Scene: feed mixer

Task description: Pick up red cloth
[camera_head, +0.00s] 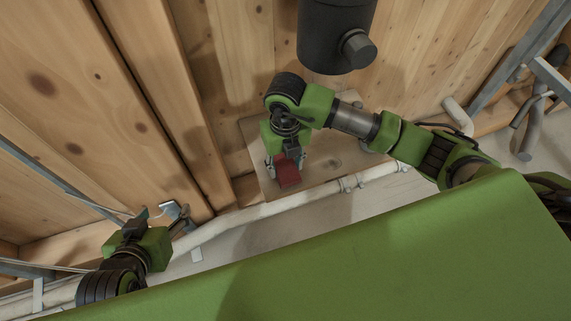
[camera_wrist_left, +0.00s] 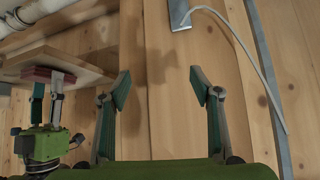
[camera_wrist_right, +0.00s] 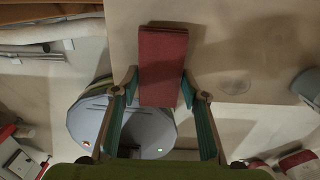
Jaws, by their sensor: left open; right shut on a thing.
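The red cloth (camera_head: 288,175) is a folded, flat rectangle at a small wooden board (camera_head: 335,165) in the head view. My right gripper (camera_head: 286,160) is shut on its near end. In the right wrist view, one finger lies on each side of the cloth (camera_wrist_right: 162,60), and its far part extends over the board (camera_wrist_right: 240,60). I cannot tell whether the cloth still touches the board. My left gripper (camera_head: 180,217) is open and empty at the lower left, away from the cloth. The left wrist view shows its fingers (camera_wrist_left: 160,75) spread, with the cloth (camera_wrist_left: 38,73) at the far left.
A pale pipe (camera_head: 275,208) runs along the front of the board. A dark cylinder with a bolt-like knob (camera_head: 357,48) hangs above the right arm. Wooden plank walls (camera_head: 60,100) rise on the left. Metal rails and pipes (camera_head: 533,130) stand at the right.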

